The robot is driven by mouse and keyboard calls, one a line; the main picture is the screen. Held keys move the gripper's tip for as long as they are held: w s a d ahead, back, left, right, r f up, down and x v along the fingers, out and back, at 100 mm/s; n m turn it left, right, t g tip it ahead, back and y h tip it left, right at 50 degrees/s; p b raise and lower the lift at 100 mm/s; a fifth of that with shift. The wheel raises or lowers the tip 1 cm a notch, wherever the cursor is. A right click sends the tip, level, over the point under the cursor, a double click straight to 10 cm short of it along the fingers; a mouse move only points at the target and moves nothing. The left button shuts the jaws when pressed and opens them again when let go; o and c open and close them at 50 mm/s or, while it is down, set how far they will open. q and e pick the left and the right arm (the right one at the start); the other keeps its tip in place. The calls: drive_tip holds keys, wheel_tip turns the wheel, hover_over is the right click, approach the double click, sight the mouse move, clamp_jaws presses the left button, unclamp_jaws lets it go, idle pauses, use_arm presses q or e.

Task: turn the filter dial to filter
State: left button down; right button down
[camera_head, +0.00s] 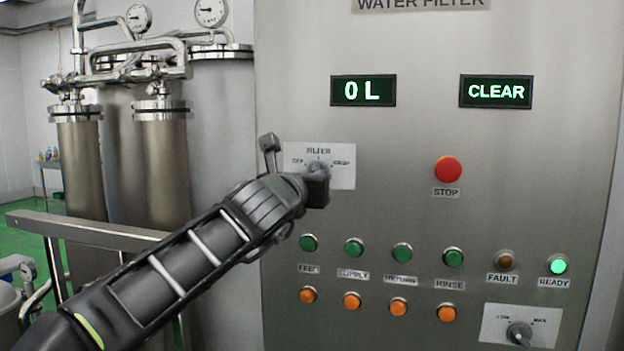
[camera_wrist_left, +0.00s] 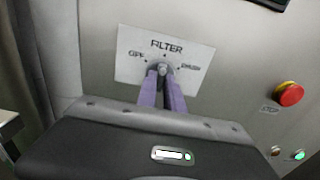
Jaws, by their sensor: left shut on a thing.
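The filter dial (camera_head: 318,166) sits on a white label plate (camera_head: 343,172) on the steel panel, with OFF at left, FILTER at top and a word like RINSE at right. My left gripper (camera_head: 316,181) reaches in from the left and covers the plate's lower part. In the left wrist view its two purple-grey fingers (camera_wrist_left: 162,90) close around the small dial (camera_wrist_left: 162,69) below the word FILTER. The dial's body is mostly hidden between the fingers. I cannot tell which mark its pointer faces. My right gripper is not in view.
Displays read 0 L (camera_head: 363,91) and CLEAR (camera_head: 496,91). The red stop button (camera_head: 448,170) is right of the dial. Below are green buttons (camera_head: 402,252), orange buttons (camera_head: 398,306), a lit READY lamp (camera_head: 557,265) and another dial (camera_head: 519,333). Steel filter columns (camera_head: 162,165) stand at left.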

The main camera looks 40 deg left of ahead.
use_arm(q)
drive_tip(key=c, duration=1.5)
unclamp_jaws()
drive_tip(key=shift+o, duration=0.2)
drive_tip(key=b+v, duration=0.1)
drive_tip(key=v, duration=0.6)
drive_tip(key=shift+s+d, duration=0.15)
drive_tip(key=shift+s, duration=0.2)
